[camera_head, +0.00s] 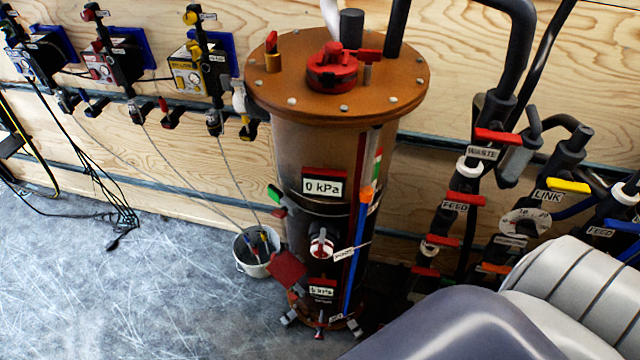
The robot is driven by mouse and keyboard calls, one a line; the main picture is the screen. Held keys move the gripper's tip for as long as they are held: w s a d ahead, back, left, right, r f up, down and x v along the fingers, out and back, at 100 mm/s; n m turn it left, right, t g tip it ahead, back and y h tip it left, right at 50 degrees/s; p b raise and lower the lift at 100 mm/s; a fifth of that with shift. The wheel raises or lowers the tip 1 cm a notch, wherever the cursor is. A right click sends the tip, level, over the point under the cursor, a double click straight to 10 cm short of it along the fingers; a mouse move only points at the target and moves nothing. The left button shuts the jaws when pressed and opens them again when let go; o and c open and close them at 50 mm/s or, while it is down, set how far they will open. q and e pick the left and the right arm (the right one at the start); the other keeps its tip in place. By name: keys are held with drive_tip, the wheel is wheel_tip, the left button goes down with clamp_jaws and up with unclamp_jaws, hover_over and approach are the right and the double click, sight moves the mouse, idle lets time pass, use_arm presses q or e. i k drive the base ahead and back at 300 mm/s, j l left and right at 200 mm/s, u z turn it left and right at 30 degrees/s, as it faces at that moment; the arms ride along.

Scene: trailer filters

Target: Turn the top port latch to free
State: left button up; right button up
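The top port (332,68) is a red round fitting on the orange-brown lid (290,85) of a tall cylindrical vessel (300,150). A small red latch handle (369,54) sits at the right side of the port, on a short post. I cannot tell from this view whether the latch is engaged or free. A pale white shape (329,18) rises above the port to the top edge of the picture; I cannot tell what it is. Neither of my grippers is in view.
A red-handled valve (271,42) and thick dark pipes (397,25) stand on the lid around the port. Valves with red and yellow handles (568,187) are at the right. A bucket (250,258) stands left of the vessel. The floor at lower left is mostly clear.

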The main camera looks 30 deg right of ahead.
sight(225, 81)
drive_tip(key=i+j+z, duration=0.1)
drive_tip(key=z, duration=0.3)
drive_tip(key=i+j+z, duration=0.1)
drive_tip(key=z, duration=0.3)
drive_tip(key=i+j+z, duration=0.1)
drive_tip(key=z, duration=0.25)
drive_tip(key=i+j+z, duration=0.1)
drive_tip(key=j+z, duration=0.15)
drive_tip(key=z, duration=0.15)
drive_tip(key=i+j+z, duration=0.15)
drive_tip(key=j, duration=0.55)
drive_tip(key=i+j+z, duration=0.15)
drive_tip(key=j, duration=0.55)
drive_tip(key=j+z, duration=0.15)
drive_tip(key=j, duration=1.05)
drive_tip(key=k+j+z, duration=0.1)
drive_tip(key=j, duration=0.4)
